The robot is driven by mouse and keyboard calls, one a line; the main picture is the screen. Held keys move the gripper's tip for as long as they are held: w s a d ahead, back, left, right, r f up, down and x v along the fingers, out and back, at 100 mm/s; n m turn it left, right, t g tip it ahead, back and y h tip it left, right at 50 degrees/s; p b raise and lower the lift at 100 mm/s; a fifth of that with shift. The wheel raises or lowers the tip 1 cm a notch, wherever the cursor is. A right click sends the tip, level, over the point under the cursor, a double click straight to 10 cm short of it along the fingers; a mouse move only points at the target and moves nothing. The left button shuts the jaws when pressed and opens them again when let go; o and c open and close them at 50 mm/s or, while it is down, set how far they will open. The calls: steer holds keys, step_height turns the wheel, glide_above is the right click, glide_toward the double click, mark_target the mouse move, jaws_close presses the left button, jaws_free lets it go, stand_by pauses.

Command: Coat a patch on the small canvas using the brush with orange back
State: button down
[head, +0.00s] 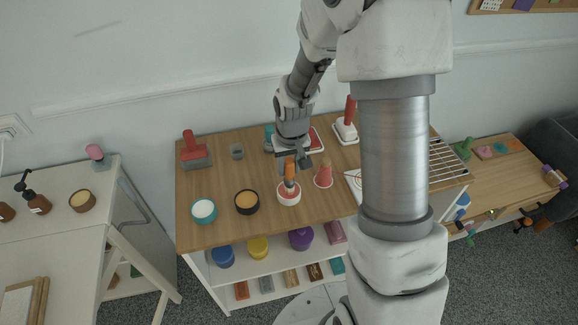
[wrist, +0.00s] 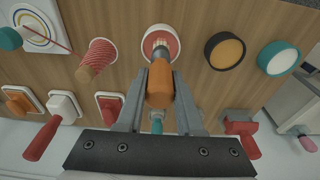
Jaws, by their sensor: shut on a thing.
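The brush with an orange back (head: 289,170) is held in my gripper (head: 293,168), with its bristle end pointing down. In the wrist view the orange handle (wrist: 160,85) sits between both fingers of my gripper (wrist: 159,88). Its bristles are at the mouth of a white-rimmed pot of red paint (head: 289,198); how deep they reach is unclear. The pot also shows in the wrist view (wrist: 146,47). A small white canvas with ring marks (wrist: 30,18) lies at the upper left of the wrist view. In the head view the canvas (head: 353,178) is partly hidden by my arm.
A black pot of orange-yellow paint (head: 246,203) and a teal pot of white (head: 204,211) stand to the left. Red-handled tools (head: 194,154) stand along the back. Bare wood (head: 225,180) lies between.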

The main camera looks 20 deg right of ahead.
mark_target(290, 164)
steer(key=shift+r+p, duration=2.05)
steer(key=shift+r, duration=1.2)
steer(key=shift+f, duration=0.1)
steer(key=shift+s+f, duration=0.75)
steer(key=shift+a, duration=0.1)
